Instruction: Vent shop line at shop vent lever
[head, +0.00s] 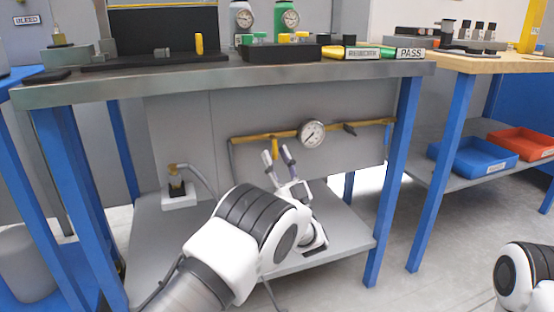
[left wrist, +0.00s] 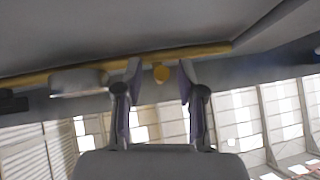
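A yellow pipe (head: 248,138) runs along the grey panel under the steel bench; it also shows in the left wrist view (left wrist: 205,50). A short yellow lever (head: 275,146) hangs from it, left of a round white gauge (head: 312,134). My left gripper (head: 277,155) is open and empty just below the lever, fingers pointing up at it. In the left wrist view, the lever's round yellow end (left wrist: 161,74) sits between the two open fingertips (left wrist: 159,75), with a gap each side. My right gripper is out of view; only part of my right arm shows.
The steel benchtop (head: 150,84) is above my left arm, and blue legs (head: 392,180) stand at its sides. The lower shelf (head: 150,245) holds a white block with a brass fitting (head: 178,192). Blue and red trays stand on the right bench's shelf.

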